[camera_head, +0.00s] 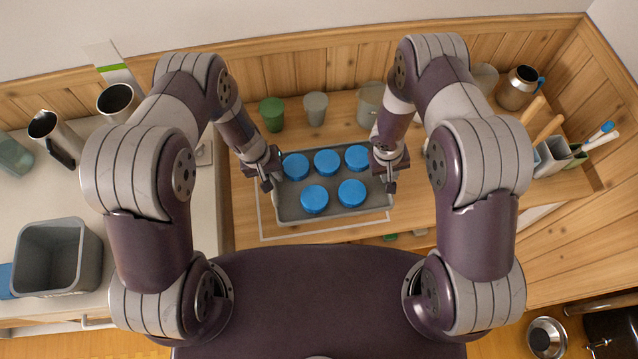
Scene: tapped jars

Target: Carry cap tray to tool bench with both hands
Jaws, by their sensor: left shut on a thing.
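The cap tray (334,181) is a grey rectangular tray holding several round blue caps (314,199). It is over the wooden bench (415,205), partly above a pale outlined rectangle (325,232) marked on the top. I cannot tell whether the tray rests on the wood or hangs just above it. My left gripper (268,181) is shut on the tray's left edge. My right gripper (390,178) is at the tray's right edge; its fingertips are too small and covered to show whether they are shut.
A green cup (272,114), a grey cup (316,108) and a larger grey container (369,104) stand behind the tray. A metal mug (518,88) and tool holders (552,155) stand at right. A grey bin (57,257) and steel jugs (52,139) are on the left counter.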

